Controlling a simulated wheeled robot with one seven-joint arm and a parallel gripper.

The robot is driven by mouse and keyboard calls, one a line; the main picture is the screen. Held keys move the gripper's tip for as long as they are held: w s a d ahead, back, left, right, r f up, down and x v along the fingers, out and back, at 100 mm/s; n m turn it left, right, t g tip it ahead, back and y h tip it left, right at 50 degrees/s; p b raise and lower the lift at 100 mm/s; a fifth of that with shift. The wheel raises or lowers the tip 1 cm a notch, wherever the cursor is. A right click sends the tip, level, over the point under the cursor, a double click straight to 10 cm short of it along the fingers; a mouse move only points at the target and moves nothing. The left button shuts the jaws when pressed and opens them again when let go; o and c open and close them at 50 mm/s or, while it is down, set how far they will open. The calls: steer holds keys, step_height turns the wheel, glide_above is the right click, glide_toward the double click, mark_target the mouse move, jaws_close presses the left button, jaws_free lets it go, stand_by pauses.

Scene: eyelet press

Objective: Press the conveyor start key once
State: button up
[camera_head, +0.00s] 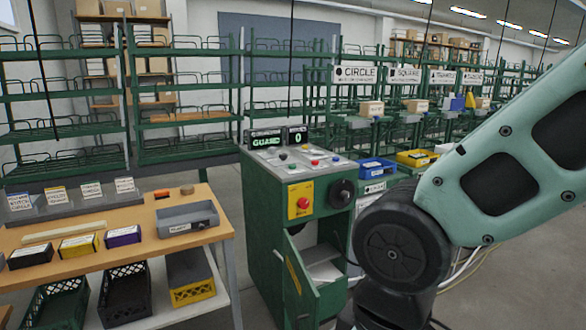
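A green machine cabinet (264,225) stands in the middle, with a grey sloped control panel (340,170) on top. Several small coloured keys sit on the panel, among them a green key (284,156) and a red key (315,162). Their labels are too small to read, so I cannot tell which is the conveyor start key. Two displays stand at the panel's back: one reads "GUARD" (266,142), the other "0" (298,137). My arm fills the right side; my gripper is out of view.
A red mushroom button (303,203) on a yellow plate and a black round knob (341,193) are on the cabinet front. Its lower door (301,286) hangs open. A wooden bench (137,240) with bins stands left. Blue (375,171) and yellow (415,158) bins stand right of the panel.

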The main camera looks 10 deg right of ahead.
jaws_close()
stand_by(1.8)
